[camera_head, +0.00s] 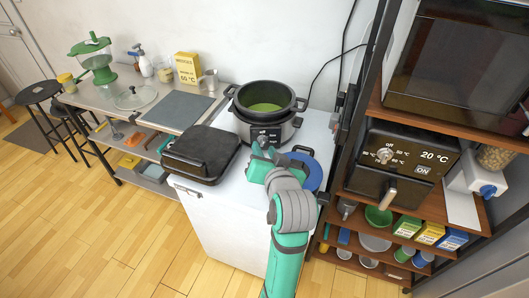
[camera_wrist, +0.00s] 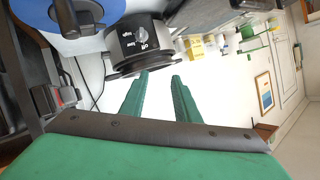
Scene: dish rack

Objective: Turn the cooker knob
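The cooker (camera_head: 241,124) is a round silver and black pot with an open top and green contents, standing on the white cabinet. Its dark front panel is partly hidden by my arm in the head view. In the wrist view the cooker (camera_wrist: 122,50) appears tilted at the upper middle, with a small grey knob (camera_wrist: 139,35) beside the labels off, low and high. My gripper (camera_wrist: 162,76) is open and empty, its two green fingers apart. The fingertips are below the knob in that picture and do not appear to touch it. In the head view my gripper (camera_head: 258,160) is just in front of the cooker.
A black lidded appliance (camera_head: 203,150) stands left of the cooker. A blue round object (camera_head: 311,174) lies close to the right of my wrist. A shelf rack with a black oven (camera_head: 399,160) stands at the right. A counter (camera_head: 150,118) with a blender and a yellow box is at the left.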

